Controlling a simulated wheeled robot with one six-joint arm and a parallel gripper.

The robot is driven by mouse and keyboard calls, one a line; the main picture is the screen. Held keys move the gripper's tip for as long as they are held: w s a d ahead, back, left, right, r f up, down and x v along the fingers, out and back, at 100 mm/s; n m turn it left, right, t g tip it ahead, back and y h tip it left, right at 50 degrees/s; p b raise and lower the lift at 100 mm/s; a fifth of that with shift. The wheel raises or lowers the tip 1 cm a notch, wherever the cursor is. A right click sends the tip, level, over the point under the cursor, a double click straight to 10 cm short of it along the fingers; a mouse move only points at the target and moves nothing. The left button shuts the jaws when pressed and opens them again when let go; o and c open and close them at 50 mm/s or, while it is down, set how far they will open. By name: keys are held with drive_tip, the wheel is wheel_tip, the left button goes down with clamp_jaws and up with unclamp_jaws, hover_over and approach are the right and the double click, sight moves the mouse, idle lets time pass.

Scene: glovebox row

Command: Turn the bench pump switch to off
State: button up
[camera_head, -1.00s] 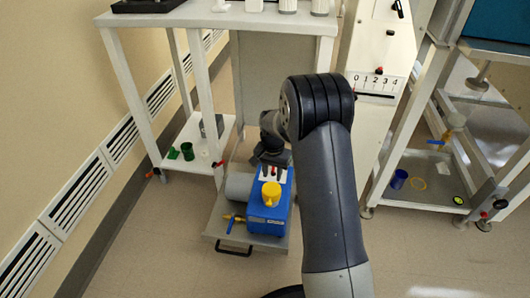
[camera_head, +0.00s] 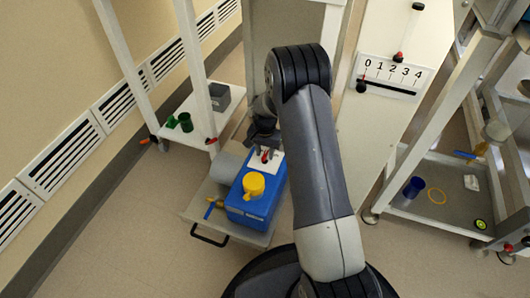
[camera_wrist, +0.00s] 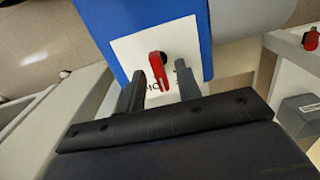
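The bench pump (camera_head: 250,212) is a blue box with a yellow cap (camera_head: 253,184) on top, sitting on a grey pull-out tray (camera_head: 262,238) low down. Its red lever switch (camera_wrist: 158,70) is on a white plate (camera_wrist: 130,50) with dark lettering, partly hidden by the lever and my fingers. My gripper (camera_wrist: 159,72) is open, with one finger on each side of the lever's lower end. I cannot tell whether either finger touches it. In the head view my gripper (camera_head: 264,138) is at the pump's far end, partly hidden by my arm.
A grey cylinder (camera_head: 226,167) lies left of the pump. A blue-handled valve (camera_head: 212,206) is at the tray's front left. A shelf with green cups (camera_head: 186,121) stands farther left. A white panel with a 0–4 scale (camera_head: 393,73) rises on the right. The floor in front is clear.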

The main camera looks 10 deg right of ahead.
clamp_jaws()
drive_tip(key=shift+r+n, duration=0.1)
drive_tip(key=shift+n, duration=0.2)
idle(0.3)
drive_tip(key=shift+n+p, duration=0.55)
drive_tip(key=shift+n, duration=0.35)
drive_tip(key=shift+n+p, duration=0.45)
drive_tip(key=shift+n, duration=1.35)
unclamp_jaws()
